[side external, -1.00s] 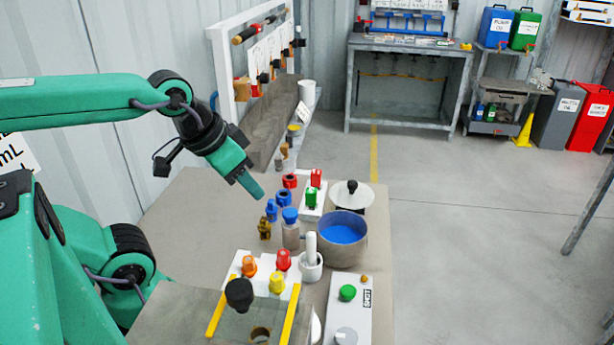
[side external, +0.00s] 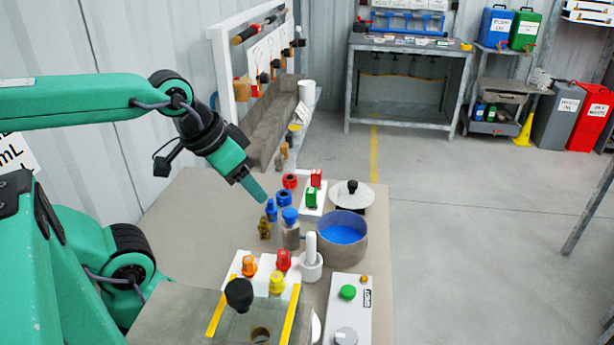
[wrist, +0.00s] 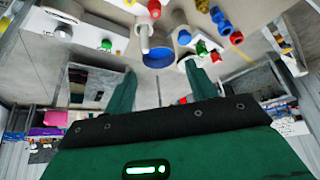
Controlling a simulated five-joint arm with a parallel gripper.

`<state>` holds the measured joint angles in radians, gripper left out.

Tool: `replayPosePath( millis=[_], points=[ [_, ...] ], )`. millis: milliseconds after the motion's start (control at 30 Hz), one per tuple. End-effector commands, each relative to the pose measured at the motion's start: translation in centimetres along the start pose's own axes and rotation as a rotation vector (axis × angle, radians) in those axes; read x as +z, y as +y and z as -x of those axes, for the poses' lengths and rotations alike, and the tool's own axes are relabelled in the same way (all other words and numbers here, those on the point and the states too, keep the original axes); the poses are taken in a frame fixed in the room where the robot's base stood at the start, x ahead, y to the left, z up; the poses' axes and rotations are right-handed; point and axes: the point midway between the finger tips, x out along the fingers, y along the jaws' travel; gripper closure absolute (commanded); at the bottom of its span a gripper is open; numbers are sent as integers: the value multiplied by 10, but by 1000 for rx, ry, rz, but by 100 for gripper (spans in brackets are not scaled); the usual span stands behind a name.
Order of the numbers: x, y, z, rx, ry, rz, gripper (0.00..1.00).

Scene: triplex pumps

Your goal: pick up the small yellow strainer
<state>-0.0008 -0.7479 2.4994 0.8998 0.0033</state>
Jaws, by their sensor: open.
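The small yellow strainer (side external: 277,283) is most likely the yellow fitting standing on the white tray (side external: 238,268) near the front of the table in the side view. It stands beside a red fitting (side external: 284,260) and an orange fitting (side external: 249,265). My gripper (side external: 256,192) is above the table, back and higher than the tray, pointing down to the right. In the wrist view my gripper (wrist: 160,68) has its two fingers wide apart with nothing held between them.
A dark round knob (side external: 239,294) rises before the tray. A control box (side external: 347,310) sits front right. Bare table lies at the left.

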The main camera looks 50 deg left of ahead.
Motion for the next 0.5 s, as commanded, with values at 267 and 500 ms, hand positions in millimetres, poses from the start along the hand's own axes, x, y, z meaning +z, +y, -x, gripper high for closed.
replayPosePath(
  millis=[267, 500],
  points=[
    [-6, -7, -11, -11, -42, -59, 44],
    [-16, -23, -35, -20, -124, -185, 44]
  ],
)
